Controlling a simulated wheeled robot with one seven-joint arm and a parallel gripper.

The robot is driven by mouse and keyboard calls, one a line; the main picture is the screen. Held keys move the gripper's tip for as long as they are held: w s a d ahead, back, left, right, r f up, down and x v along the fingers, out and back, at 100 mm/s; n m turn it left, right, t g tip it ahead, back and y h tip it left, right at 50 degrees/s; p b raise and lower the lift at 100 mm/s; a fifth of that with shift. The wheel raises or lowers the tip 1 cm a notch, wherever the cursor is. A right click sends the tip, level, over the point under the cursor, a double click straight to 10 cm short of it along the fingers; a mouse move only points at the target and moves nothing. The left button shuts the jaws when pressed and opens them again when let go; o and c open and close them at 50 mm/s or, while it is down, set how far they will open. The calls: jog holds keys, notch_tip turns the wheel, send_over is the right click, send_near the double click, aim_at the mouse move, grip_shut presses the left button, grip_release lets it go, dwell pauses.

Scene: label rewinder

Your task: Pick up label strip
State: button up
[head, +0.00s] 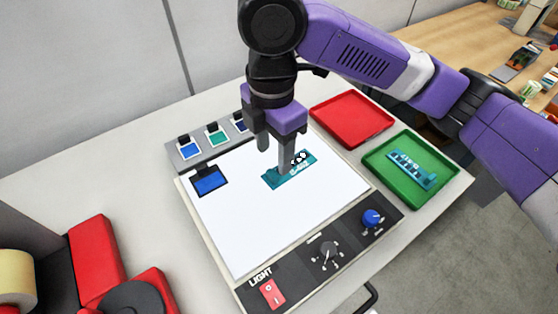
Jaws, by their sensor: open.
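A teal label strip (299,175) with white print lies on the white lit panel (250,230), right of the panel's middle. My gripper (274,160) points down over its upper left part, with the two fingers apart. One finger covers part of the strip; the other is to the left, over bare panel. Whether the fingertips touch the strip or panel cannot be told. A second teal strip (411,170) lies in the green tray (449,165) on the right.
A red tray (352,118) behind is empty. A blue piece with a black clip (209,181) lies on the panel's left, and a grey rack (184,151) holds similar pieces. The panel front has knobs and a red switch (271,293). Red machine parts (96,262) stand lower left.

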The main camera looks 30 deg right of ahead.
aim_at(270, 174)
jog(key=shift+w+a+f+p, duration=0.1)
jog(key=shift+f, duration=1.05)
jog(key=shift+w+a+f+p, duration=0.1)
jog(key=shift+w+f, duration=0.05)
jog(key=shift+f, duration=1)
jog(key=shift+w+a+f+p, duration=0.1)
jog(key=shift+f, duration=1.05)
grip_shut()
